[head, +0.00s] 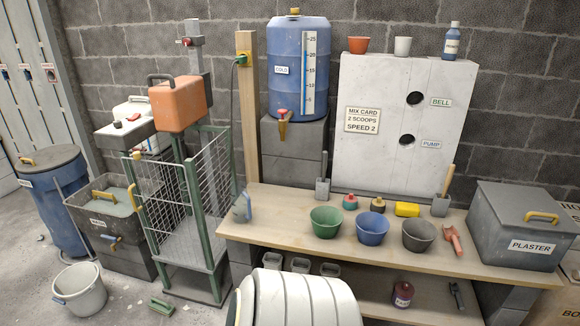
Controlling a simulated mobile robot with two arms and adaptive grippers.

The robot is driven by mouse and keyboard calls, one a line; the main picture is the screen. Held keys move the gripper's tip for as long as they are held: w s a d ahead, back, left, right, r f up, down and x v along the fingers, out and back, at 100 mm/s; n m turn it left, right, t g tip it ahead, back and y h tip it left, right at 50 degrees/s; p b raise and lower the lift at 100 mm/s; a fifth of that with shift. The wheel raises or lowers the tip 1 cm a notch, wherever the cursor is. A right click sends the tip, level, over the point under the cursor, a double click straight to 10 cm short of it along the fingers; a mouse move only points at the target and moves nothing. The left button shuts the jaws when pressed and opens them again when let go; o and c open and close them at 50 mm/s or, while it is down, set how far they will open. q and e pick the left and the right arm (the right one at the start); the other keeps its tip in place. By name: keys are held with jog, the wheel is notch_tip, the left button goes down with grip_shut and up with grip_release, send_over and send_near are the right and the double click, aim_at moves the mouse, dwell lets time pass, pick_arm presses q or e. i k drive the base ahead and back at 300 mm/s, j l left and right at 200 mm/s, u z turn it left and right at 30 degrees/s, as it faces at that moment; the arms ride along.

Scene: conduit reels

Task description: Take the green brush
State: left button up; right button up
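A small green block-shaped thing with a raised top, which looks like the green brush (161,306), lies on the concrete floor at the lower left in the head view. It lies to the right of a pale bucket (80,290) and apart from it. Its bristles cannot be made out at this size. Neither of my grippers is in the head view.
A green-framed wire cage trolley (187,246) stands behind the green thing. A grey water tub (104,212) and a blue bin (55,200) stand left. A wooden bench (285,227) with several bowls and tools fills the right. Small debris dots the otherwise open floor around the bucket.

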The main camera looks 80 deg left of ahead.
aim_at(157, 306)
jog(key=u, duration=3.95)
jog(key=i+j, duration=0.15)
jog(key=i, duration=0.35)
jog(key=i+j+u, duration=0.1)
jog(key=i, duration=0.45)
